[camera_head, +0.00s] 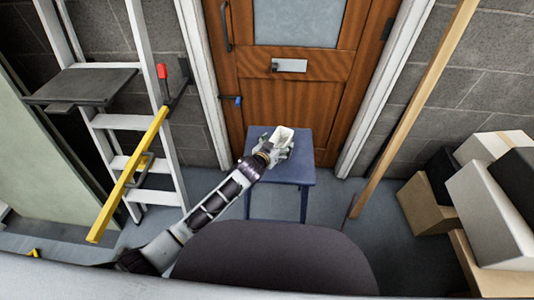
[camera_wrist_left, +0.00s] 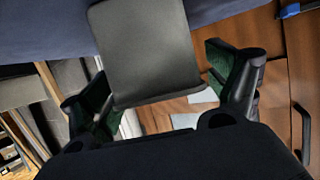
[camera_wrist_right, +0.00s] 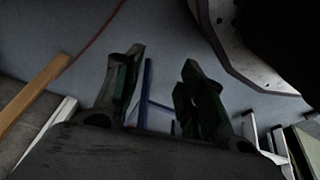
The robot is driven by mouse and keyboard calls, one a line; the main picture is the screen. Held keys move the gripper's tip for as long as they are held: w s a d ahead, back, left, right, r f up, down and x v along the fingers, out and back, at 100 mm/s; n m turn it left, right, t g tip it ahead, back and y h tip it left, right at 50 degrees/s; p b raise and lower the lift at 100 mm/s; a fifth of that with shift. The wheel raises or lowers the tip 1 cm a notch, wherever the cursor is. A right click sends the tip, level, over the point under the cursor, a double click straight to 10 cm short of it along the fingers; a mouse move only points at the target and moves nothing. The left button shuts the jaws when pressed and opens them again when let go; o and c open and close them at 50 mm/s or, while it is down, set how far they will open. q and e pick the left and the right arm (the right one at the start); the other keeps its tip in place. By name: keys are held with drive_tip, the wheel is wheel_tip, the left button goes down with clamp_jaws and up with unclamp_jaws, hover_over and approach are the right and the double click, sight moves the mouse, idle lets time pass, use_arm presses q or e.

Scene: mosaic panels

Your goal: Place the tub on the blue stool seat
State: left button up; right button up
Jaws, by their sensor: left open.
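The white tub (camera_head: 283,136) is at the blue stool seat (camera_head: 298,175), over its upper part in the head view. My left gripper (camera_head: 274,149) is right at the tub. In the left wrist view the tub (camera_wrist_left: 147,50) looks grey and lies between the open fingers, with a gap on the right finger's side. The blue seat (camera_wrist_left: 45,28) fills the area behind it. Whether the tub's base rests fully on the seat is hidden. My right gripper (camera_wrist_right: 163,62) is open and empty above the floor; it is out of the head view.
A wooden door (camera_head: 265,105) stands behind the stool. A ladder (camera_head: 150,120) and a yellow spirit level (camera_head: 128,175) are on the left. A wooden pole (camera_head: 415,105) leans right of the door, and several boxes (camera_head: 430,205) are stacked at the right.

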use_arm(q)
drive_tip(key=p+v, duration=0.1)
drive_tip(key=v, duration=0.6)
drive_tip(key=shift+s+a+r, duration=0.15)
drive_tip(key=shift+s+r, duration=0.05)
drive_tip(key=shift+s, duration=0.1)
drive_tip(key=p+v, duration=0.1)
drive_tip(key=v, duration=0.2)
use_arm(e)
wheel_tip(320, 180, down, 6)
drive_tip(key=s+d, duration=0.2)
drive_tip(key=shift+d+r, duration=0.15)
drive_tip(key=shift+d, duration=0.15)
drive_tip(key=shift+w+r, duration=0.1)
drive_tip(key=shift+w, duration=0.15)
drive_tip(key=shift+s, duration=0.1)
